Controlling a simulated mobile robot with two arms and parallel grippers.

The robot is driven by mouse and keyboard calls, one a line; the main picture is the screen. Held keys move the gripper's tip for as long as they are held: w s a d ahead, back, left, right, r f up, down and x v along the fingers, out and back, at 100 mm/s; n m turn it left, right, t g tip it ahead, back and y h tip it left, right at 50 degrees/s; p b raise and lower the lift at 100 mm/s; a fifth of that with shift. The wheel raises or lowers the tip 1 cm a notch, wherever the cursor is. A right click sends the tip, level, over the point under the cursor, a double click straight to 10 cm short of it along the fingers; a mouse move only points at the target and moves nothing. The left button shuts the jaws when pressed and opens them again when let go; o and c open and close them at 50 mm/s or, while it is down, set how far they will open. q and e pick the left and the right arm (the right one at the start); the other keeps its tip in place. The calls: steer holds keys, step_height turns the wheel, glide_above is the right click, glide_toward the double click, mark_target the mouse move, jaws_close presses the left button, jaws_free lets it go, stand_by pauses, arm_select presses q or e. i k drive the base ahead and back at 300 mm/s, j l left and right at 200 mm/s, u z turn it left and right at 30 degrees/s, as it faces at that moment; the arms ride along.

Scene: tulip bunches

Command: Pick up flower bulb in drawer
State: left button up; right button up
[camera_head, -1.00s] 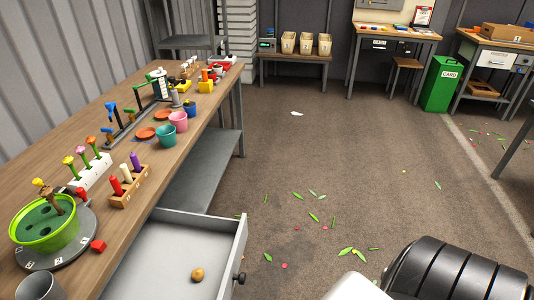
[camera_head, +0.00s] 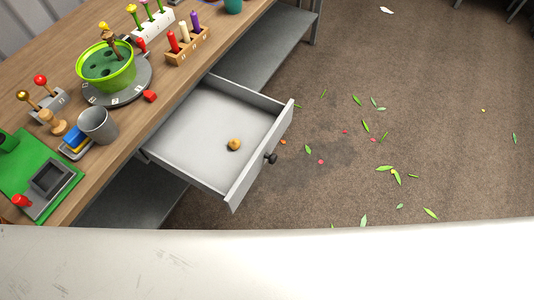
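The flower bulb (camera_head: 234,144) is small, round and golden brown. It lies alone on the floor of the open drawer (camera_head: 206,125), towards the drawer's front right. The drawer is light grey, pulled out from under the wooden workbench, with a dark round knob (camera_head: 270,158) on its front panel. Neither of my grippers is in view. A large pale surface fills the bottom of the picture, and I cannot tell what it is.
The wooden workbench (camera_head: 130,147) holds a green pot (camera_head: 107,72) on a turntable, a grey cup (camera_head: 97,124), a rack of coloured pegs and a green device (camera_head: 28,172). Leaves and petals are scattered on the brown floor (camera_head: 400,90), which is otherwise open.

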mark_target(235, 145)
steer(key=k+l+u, duration=0.15)
steer(key=l+u, duration=0.3)
steer(key=k+l+u, duration=0.25)
steer(key=u, duration=0.2)
steer(key=k+l+u, duration=0.25)
steer(key=u, duration=0.2)
